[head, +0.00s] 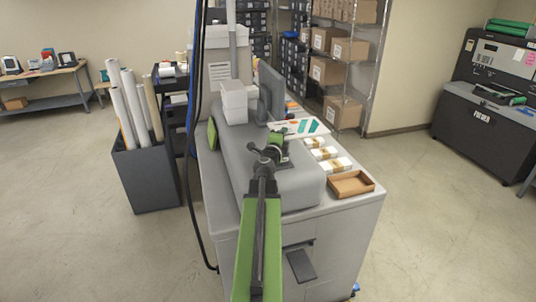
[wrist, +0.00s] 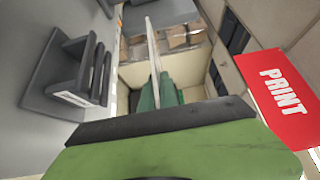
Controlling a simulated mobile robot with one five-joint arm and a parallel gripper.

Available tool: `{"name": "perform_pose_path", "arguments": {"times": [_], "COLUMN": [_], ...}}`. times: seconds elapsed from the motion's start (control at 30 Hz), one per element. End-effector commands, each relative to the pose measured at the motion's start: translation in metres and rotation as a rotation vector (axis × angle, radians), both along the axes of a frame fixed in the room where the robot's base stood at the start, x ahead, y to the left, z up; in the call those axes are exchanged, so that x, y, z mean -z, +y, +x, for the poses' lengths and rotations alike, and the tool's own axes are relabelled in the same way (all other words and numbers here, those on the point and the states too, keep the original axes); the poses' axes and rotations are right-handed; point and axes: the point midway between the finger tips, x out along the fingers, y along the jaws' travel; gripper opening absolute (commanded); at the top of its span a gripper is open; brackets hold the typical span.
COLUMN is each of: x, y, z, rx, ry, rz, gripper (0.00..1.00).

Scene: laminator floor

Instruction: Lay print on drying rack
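A red panel lettered PRINT (wrist: 284,98) shows at the right edge of the wrist view, tilted. I cannot tell whether it lies loose or is fixed to something. I cannot make it out in the head view. My gripper (head: 268,153) is over the grey machine on the counter, small and dark at the end of my green arm. A dark grey slotted piece (wrist: 82,75) stands at left in the wrist view. I cannot tell whether it is the drying rack.
The grey machine (head: 238,135) fills much of the counter. A monitor (head: 271,91), small white stacks (head: 323,153) and an open brown tray (head: 350,184) are nearby. A bin of rolls (head: 145,175) stands left; shelves of boxes (head: 340,82) stand behind. Floor is clear at right.

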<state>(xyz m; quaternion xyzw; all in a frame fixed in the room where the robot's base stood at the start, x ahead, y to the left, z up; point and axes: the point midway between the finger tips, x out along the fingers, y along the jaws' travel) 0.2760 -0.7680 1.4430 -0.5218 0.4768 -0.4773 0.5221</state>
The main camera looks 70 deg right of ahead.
Motion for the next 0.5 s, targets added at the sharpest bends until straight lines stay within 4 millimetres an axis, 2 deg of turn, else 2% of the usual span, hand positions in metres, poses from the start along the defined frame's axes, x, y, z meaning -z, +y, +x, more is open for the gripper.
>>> {"name": "perform_pose_path", "arguments": {"times": [0.03,0.2,0.33,0.5], "x": [0.019,0.042,0.05,0.049], "y": [0.004,0.014,0.019,0.02], "z": [0.016,0.054,0.07,0.073], "rx": [-0.004,0.0,0.003,0.006], "ry": [0.0,0.0,0.0,0.0], "rz": [0.0,0.0,0.0,0.0], "gripper": [0.0,0.0,0.0,0.0]}}
